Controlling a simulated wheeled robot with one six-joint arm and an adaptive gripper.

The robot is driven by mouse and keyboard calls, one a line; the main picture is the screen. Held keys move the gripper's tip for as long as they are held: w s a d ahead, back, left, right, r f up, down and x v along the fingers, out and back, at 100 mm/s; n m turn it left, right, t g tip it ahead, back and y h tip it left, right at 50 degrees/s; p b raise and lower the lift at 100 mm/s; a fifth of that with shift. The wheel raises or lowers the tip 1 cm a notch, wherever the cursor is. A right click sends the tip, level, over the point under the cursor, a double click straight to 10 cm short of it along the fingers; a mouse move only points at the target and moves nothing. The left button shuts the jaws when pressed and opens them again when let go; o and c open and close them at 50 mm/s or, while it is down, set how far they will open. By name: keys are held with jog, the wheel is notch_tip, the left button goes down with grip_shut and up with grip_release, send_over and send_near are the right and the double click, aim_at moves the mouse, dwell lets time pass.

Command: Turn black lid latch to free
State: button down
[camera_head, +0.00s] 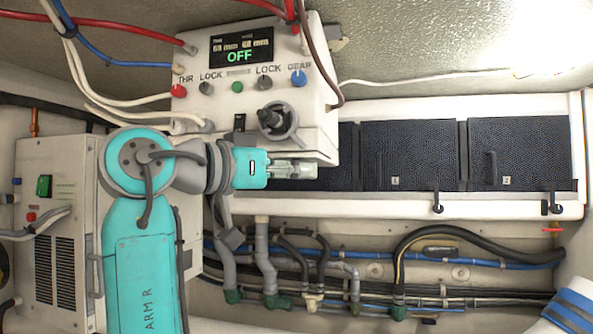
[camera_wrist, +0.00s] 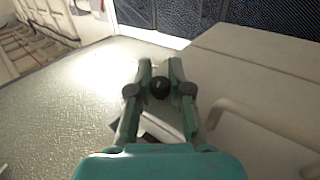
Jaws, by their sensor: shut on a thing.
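My gripper (camera_head: 305,169) points right, just under the lower edge of the white control box in the head view. In the wrist view my gripper's fingers (camera_wrist: 160,74) are closed around a small black round-ended piece, which looks like the black lid latch (camera_wrist: 160,88). The head view does not show this piece clearly, as the gripper covers it. How far the latch is turned cannot be told.
The white control box (camera_head: 225,108) has a display reading OFF and a black rotary knob (camera_head: 270,118) above my gripper. Dark panels (camera_head: 408,155) line the wall to the right, with black hooks (camera_head: 438,200) below. Hoses and pipes (camera_head: 350,270) run underneath.

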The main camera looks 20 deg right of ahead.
jog(key=c, duration=1.1)
grip_release()
jog(key=shift+o, duration=0.2)
jog(key=shift+t, duration=0.3)
jog(key=n+t+y, duration=0.3)
jog(key=n+t, duration=0.1)
jog(key=t, duration=0.1)
jog(key=shift+t, duration=0.3)
jog(key=v, duration=1.1)
jog(key=w+a+f+n+t+y, duration=0.1)
jog(key=w+f+n, duration=0.4)
jog(key=f, duration=0.8)
jog(key=w+a+f+n+t+y, duration=0.1)
jog(key=w+f+n+t+y, duration=0.2)
jog(key=f, duration=1.1)
jog(key=shift+w+f+n+t, duration=0.25)
jog(key=shift+w+n+t, duration=1)
jog(key=shift+w, duration=0.85)
